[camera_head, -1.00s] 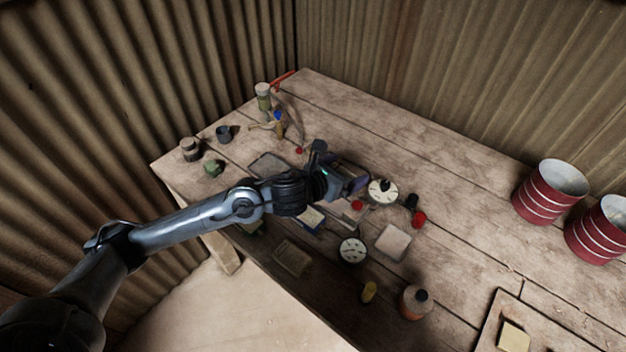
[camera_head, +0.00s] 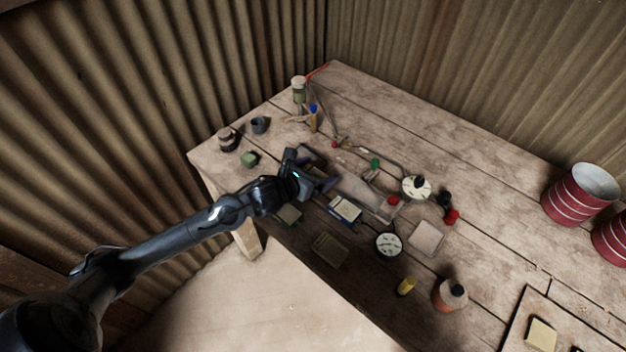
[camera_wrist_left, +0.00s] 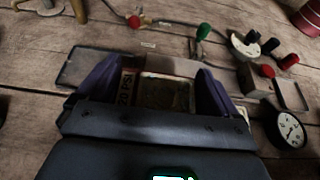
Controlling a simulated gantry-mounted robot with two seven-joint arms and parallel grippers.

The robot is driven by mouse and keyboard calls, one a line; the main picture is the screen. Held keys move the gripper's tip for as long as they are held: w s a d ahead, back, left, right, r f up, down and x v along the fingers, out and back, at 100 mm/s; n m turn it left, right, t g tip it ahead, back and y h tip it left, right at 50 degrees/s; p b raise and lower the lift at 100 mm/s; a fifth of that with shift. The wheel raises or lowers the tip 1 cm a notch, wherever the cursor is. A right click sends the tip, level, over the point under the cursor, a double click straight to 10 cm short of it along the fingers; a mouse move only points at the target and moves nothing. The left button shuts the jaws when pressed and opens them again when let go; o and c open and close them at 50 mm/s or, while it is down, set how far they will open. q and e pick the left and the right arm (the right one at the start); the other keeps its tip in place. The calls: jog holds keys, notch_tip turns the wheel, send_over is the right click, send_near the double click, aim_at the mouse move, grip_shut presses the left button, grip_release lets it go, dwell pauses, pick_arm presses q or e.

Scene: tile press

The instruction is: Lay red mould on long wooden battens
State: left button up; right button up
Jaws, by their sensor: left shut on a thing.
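My left gripper (camera_head: 316,184) is above the left part of the workbench, beside the metal press plate (camera_head: 358,190). In the left wrist view its two dark fingers (camera_wrist_left: 155,92) are shut on a brownish, box-like mould (camera_wrist_left: 165,94) with a lettered strip on its left side. It looks brown rather than clearly red here. The gripper hides most of it in the head view. A flat dark tray (camera_wrist_left: 78,68) lies behind the left finger in the wrist view. I cannot make out long wooden battens. My right gripper is in neither view.
Red tins (camera_head: 580,193) stand far right.

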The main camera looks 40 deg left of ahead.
pick_arm(q)
jog(key=shift+a+f, duration=0.3)
jog(key=shift+a, duration=0.2)
jog(key=shift+f+b, duration=0.35)
jog(key=shift+f, duration=1.65)
jog(key=shift+f, duration=0.2)
jog(key=o, duration=0.9)
jog(key=shift+r, duration=0.1)
